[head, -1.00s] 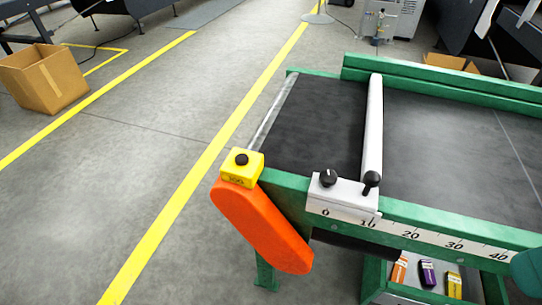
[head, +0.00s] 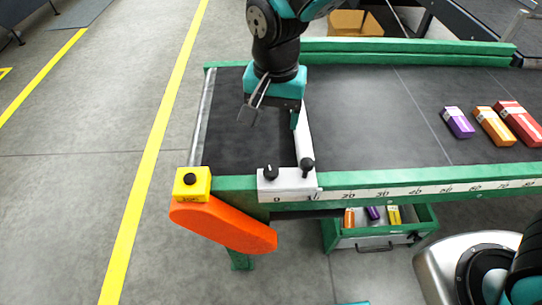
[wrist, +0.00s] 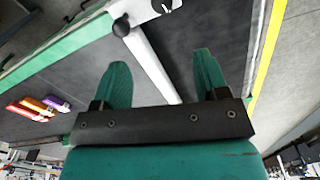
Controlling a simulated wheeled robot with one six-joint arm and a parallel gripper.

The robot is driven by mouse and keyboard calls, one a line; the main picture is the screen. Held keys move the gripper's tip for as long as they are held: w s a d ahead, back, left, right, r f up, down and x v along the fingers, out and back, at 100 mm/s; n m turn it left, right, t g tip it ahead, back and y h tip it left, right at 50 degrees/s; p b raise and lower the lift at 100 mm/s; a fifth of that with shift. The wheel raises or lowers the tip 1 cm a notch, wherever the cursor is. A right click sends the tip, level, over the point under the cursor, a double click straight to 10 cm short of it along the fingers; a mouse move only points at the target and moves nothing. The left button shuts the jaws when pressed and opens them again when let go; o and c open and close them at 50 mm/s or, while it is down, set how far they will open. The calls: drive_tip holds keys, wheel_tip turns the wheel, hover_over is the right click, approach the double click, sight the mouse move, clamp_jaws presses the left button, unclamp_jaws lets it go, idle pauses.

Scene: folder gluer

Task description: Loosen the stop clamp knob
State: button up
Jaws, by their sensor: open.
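A white stop block (head: 287,184) sits on the green front rail of the belt table and carries two black knobs. The left knob (head: 270,172) is round with a white mark. The right knob (head: 307,165) stands at the near end of the white stop bar (head: 302,134). In the wrist view the bar-end knob (wrist: 121,27) and the other knob (wrist: 162,5) show at the top, beyond the fingers. My gripper (head: 270,115) is open and empty above the belt, behind the block and apart from both knobs. It also shows in the wrist view (wrist: 161,58).
A yellow box with a black button (head: 192,184) is on the left corner, above an orange guard (head: 222,224). Purple, orange and red cartons (head: 486,123) lie on the belt at right. A drawer (head: 378,240) holds small cartons below. Floor at left is clear.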

sight(271, 171)
drive_tip(key=shift+m, duration=0.3)
drive_tip(key=f+p, duration=0.1)
drive_tip(key=f, duration=0.5)
drive_tip(key=f+p, duration=0.1)
drive_tip(key=f, duration=0.5)
drive_tip(key=f+p, duration=0.1)
drive_tip(key=f, duration=0.5)
drive_tip(key=shift+w+a+p, duration=0.2)
drive_tip(key=shift+a+p, duration=0.05)
drive_tip(key=shift+p, duration=0.05)
drive_tip(key=shift+c, duration=0.4)
drive_tip(key=c, duration=0.8)
drive_tip(key=shift+c, duration=0.2)
